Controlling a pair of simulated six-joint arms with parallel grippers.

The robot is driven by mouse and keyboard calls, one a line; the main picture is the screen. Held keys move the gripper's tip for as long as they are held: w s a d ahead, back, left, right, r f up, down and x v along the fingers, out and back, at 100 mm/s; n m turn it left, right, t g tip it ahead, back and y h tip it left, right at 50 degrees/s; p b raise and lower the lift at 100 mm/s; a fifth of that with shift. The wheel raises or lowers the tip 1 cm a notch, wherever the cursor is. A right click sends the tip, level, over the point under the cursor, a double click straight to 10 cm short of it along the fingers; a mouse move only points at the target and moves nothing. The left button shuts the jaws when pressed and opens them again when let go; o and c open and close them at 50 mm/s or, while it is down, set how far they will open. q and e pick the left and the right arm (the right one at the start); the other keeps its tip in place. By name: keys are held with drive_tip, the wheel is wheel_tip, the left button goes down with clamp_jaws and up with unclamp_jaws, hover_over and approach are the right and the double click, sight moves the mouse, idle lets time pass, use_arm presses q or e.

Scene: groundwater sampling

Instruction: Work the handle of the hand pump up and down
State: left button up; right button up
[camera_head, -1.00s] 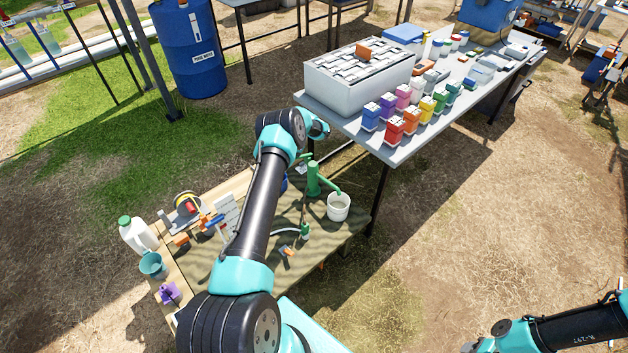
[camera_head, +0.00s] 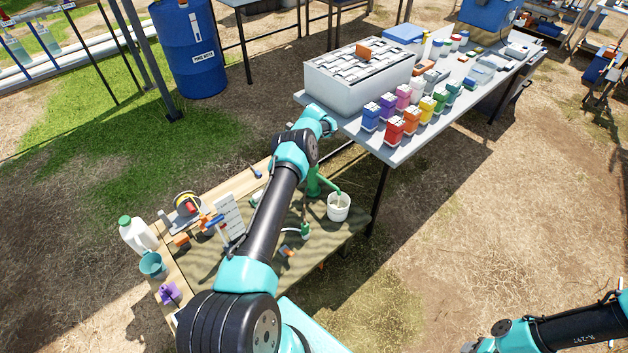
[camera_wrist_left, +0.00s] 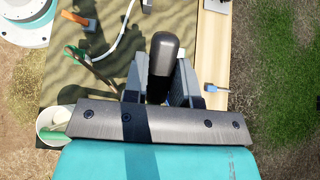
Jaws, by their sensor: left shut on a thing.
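The green hand pump (camera_head: 314,184) stands on the low table, its spout over a white bucket (camera_head: 339,207). My left arm hides part of the pump and its handle in the head view. In the left wrist view, the black grip of the pump handle (camera_wrist_left: 163,58) sits between the grey fingers of my left gripper (camera_wrist_left: 162,88), which is shut on it. The bucket also shows at the left of the wrist view (camera_wrist_left: 47,122), partly covered by my wrist. My right arm enters at the lower right of the head view, with its gripper out of frame.
The low table (camera_head: 335,240) also holds a white jug (camera_head: 138,235), a teal cup (camera_head: 152,264), a purple item (camera_head: 169,293) and a reel (camera_head: 187,204). Behind the pump, a grey table (camera_head: 440,130) carries a white cooler (camera_head: 358,82) and several coloured bottles.

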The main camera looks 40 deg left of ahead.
use_arm(q)
drive_tip(key=shift+s+a+f+t+h, duration=0.15)
drive_tip(key=shift+s+f+t, duration=0.25)
drive_tip(key=shift+f+t, duration=0.3)
drive_tip(key=shift+s+f+t+h, duration=0.1)
drive_tip(key=shift+s+f+t, duration=0.25)
drive_tip(key=shift+f+t, duration=0.35)
drive_tip(key=shift+s+a+f+t+h, duration=0.15)
drive_tip(key=shift+s+f+t, duration=0.3)
drive_tip(key=shift+f, duration=0.45)
drive_tip(key=shift+s+f+t, duration=0.25)
drive_tip(key=shift+f+t, duration=0.25)
drive_tip(key=shift+f, duration=0.15)
drive_tip(key=shift+s+f+t, duration=0.3)
drive_tip(key=shift+f+t, duration=0.25)
drive_tip(key=shift+f, duration=0.15)
drive_tip(key=shift+s+f+t, duration=0.25)
drive_tip(key=shift+f+t, duration=0.25)
drive_tip(key=shift+f, duration=0.15)
drive_tip(key=o, duration=0.9)
drive_tip(key=shift+h, duration=0.3)
drive_tip(key=v, duration=1.7)
drive_tip(key=shift+r, duration=0.3)
drive_tip(key=shift+d, duration=0.1)
